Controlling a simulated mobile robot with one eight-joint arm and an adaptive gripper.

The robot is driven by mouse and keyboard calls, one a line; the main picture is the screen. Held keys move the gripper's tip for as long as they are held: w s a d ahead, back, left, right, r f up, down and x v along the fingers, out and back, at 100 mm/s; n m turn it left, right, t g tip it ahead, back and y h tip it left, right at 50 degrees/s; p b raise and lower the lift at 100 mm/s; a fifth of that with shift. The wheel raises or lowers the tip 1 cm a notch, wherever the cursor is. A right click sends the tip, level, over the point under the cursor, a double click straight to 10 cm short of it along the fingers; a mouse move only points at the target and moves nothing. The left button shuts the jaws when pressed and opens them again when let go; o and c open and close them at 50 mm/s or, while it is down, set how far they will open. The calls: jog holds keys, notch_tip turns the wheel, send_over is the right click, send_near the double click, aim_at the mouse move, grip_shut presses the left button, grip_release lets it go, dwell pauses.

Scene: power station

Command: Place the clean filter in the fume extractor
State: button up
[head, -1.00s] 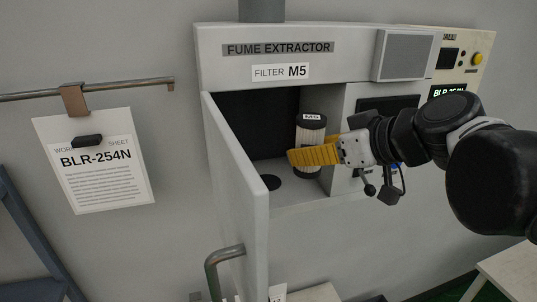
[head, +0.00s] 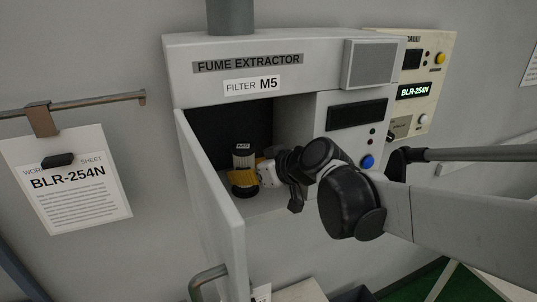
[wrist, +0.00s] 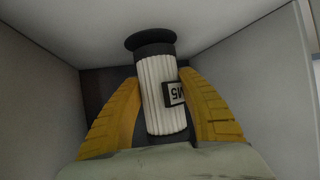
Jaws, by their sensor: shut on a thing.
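The fume extractor (head: 240,45) stands with its door (head: 215,190) swung open to the front left. The clean filter (head: 243,159), a pleated white cylinder with dark ends and an M5 label, is upright inside the open compartment. My gripper (head: 244,178) reaches in from the right, its yellow fingers shut around the filter. In the wrist view, the filter (wrist: 160,100) appears upside down between both fingers. A wider black disc (wrist: 150,39) lies at its far end, against the pale compartment surface. I cannot tell whether the filter is fully seated on it.
The compartment's right wall (head: 293,145) is close to my arm. A panel with a blue button (head: 367,161) is right of the opening. A work sheet (head: 68,178) reading BLR-254N hangs at left. A display (head: 413,91) shows the same code.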

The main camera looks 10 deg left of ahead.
jog(key=shift+w+a+f, duration=0.1)
jog(key=shift+w+f, duration=0.05)
jog(key=shift+f, duration=0.55)
jog(key=o, duration=1.2)
jog(key=shift+f, duration=0.1)
